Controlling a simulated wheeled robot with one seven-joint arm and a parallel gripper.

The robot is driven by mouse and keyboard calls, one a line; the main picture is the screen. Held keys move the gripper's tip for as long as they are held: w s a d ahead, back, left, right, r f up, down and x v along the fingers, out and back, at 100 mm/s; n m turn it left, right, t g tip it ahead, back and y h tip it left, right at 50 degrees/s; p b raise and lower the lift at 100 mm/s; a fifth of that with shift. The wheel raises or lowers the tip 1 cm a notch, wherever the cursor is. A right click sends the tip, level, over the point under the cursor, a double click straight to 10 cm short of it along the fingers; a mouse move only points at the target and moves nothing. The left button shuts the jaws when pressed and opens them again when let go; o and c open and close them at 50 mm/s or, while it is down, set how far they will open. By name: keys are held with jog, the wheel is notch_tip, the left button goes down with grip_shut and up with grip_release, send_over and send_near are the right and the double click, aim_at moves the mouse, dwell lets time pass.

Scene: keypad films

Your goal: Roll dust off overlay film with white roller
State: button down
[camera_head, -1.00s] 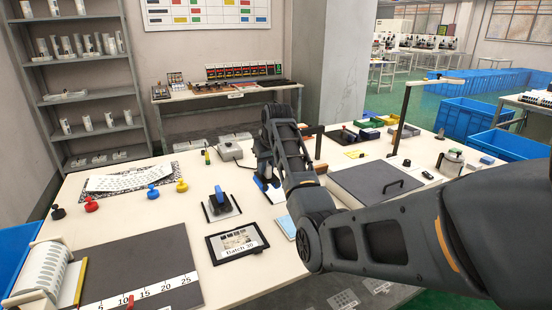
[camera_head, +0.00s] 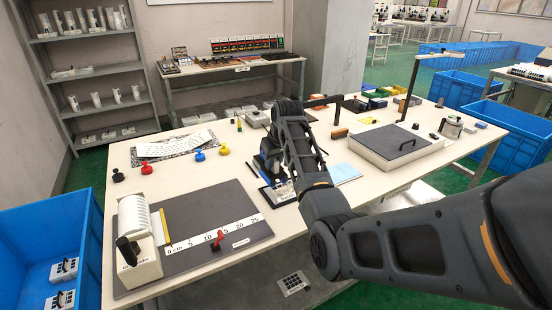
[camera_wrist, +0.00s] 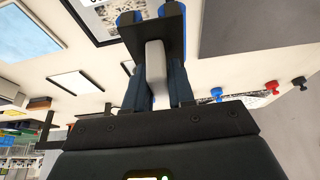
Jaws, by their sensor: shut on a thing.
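My gripper (camera_wrist: 155,85) is shut on a tool with a pale bar between the fingers, which I take to be the white roller (camera_wrist: 155,68). A black plate with blue ends lies beyond the bar. In the head view my gripper (camera_head: 270,160) is over the middle of the table, by a black-framed panel (camera_head: 268,196), and the arm hides much of the tool. I cannot tell whether the tool touches anything. A white patterned sheet (camera_head: 182,143), probably the overlay film, lies on a speckled mat further left, apart from my gripper.
Several coloured knobs (camera_head: 199,155) stand in front of the sheet. A pale blue pad (camera_head: 345,172) lies right of my gripper. A dark mat with a ruler (camera_head: 225,245) and a film roll (camera_head: 140,220) is at front left.

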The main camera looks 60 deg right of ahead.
jog(key=shift+f, duration=1.25)
jog(key=shift+f+b, duration=0.9)
jog(key=shift+f, duration=0.7)
jog(key=shift+f+b, duration=0.3)
jog(key=shift+f, duration=0.35)
